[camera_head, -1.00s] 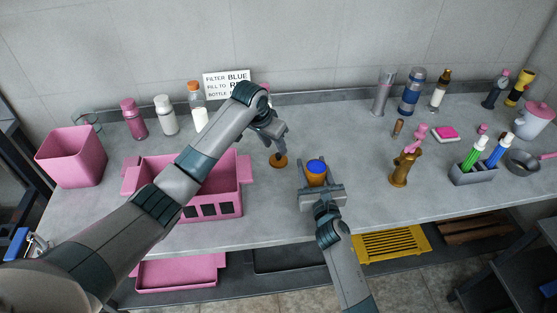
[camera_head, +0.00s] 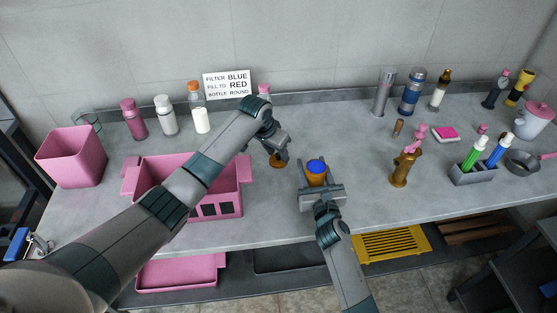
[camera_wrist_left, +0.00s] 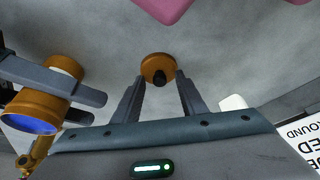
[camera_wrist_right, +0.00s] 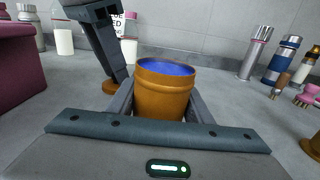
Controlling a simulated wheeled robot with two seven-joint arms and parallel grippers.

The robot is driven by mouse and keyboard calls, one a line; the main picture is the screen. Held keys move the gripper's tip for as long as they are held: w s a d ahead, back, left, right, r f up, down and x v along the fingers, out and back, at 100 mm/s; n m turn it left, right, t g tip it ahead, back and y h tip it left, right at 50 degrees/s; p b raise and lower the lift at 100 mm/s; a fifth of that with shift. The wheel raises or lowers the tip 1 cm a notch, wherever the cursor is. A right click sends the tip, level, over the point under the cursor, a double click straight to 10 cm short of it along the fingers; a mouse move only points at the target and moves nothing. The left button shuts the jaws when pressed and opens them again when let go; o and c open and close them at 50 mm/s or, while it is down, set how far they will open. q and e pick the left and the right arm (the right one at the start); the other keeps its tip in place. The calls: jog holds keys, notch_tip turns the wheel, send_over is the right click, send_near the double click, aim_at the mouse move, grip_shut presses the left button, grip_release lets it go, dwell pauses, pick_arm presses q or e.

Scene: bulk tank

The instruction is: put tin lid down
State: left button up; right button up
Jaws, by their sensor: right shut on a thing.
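The tin lid (camera_head: 276,162) is an orange-brown disc with a dark knob. It lies on the grey bench, left of the tin, and is partly hidden by my left gripper in the head view. In the left wrist view the lid (camera_wrist_left: 152,62) is just beyond the tips of my left gripper (camera_wrist_left: 161,80), whose fingers are apart and empty, with the knob in line with the gap. My right gripper (camera_head: 315,180) is shut on the upright orange tin (camera_wrist_right: 162,100), which has blue inside its top. The lid's edge (camera_wrist_right: 108,87) also shows in the right wrist view.
A pink crate (camera_head: 240,185) stands left of the lid, below my left arm. A pink bin (camera_head: 72,158) and several bottles are farther left. A brass-coloured pump (camera_head: 400,175) and a grey holder (camera_head: 473,176) stand right. The bench between tin and pump is clear.

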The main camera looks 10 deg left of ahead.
aim_at(277, 155)
pick_arm(q)
jog(key=shift+c, duration=0.5)
grip_shut()
jog(key=shift+r, duration=0.15)
notch_tip(277, 155, up, 10)
dwell(0.4)
dwell(0.4)
